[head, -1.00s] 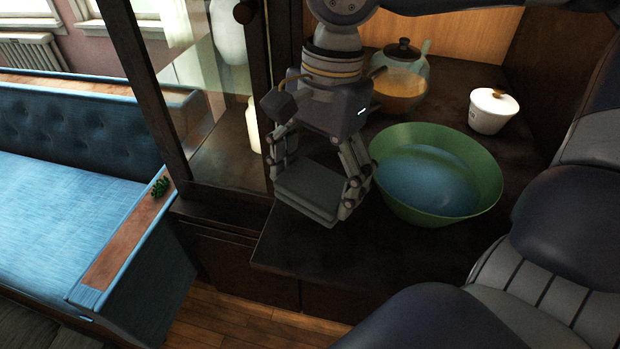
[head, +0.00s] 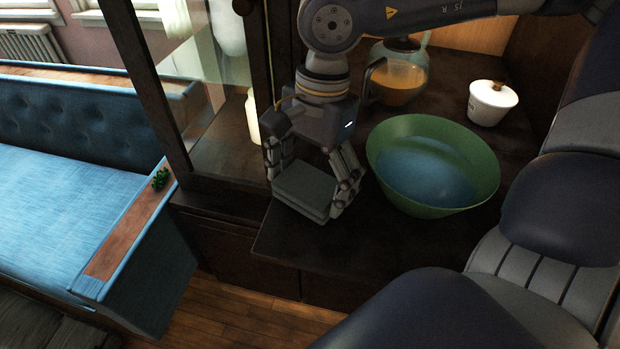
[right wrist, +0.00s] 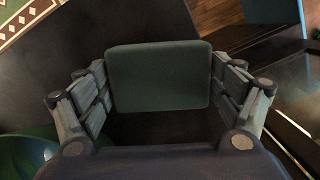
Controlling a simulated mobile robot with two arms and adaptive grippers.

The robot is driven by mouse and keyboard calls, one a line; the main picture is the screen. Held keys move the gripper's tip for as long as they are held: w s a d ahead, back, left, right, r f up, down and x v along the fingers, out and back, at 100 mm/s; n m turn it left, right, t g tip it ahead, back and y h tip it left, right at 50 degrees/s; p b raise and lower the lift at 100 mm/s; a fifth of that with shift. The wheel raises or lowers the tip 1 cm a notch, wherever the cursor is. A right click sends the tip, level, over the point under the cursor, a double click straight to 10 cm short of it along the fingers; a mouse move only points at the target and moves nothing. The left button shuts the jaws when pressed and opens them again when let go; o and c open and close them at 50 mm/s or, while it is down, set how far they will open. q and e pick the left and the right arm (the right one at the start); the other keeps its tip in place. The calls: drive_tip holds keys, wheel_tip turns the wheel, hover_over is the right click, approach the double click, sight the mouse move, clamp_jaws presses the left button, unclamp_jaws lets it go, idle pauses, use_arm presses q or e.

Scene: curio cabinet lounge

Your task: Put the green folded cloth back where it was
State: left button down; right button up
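The green folded cloth (head: 305,187) is a flat, dark grey-green pad. It sits between the fingers of my right gripper (head: 307,195), which points down over the front left part of the dark cabinet shelf (head: 345,240). In the right wrist view the cloth (right wrist: 158,78) spans the gap, with the fingers against its left and right edges. The cloth is level and close to the shelf; I cannot tell whether it touches it. My left gripper is not in view.
A green bowl (head: 480,160) with a blue inside stands just right of the gripper. A glass pitcher (head: 398,82) and a white lidded pot (head: 491,104) stand behind. A glass-paned cabinet door frame (head: 150,100) and a blue sofa (head: 60,170) are left. The shelf front is clear.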

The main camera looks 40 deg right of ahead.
sight(317, 175)
drive_tip(key=shift+o, duration=0.2)
drive_tip(key=shift+r+p, duration=0.4)
wheel_tip(317, 175, up, 12)
drive_tip(key=d, duration=0.1)
drive_tip(key=shift+w+d+f+b, duration=0.2)
drive_tip(key=shift+d+b, duration=0.15)
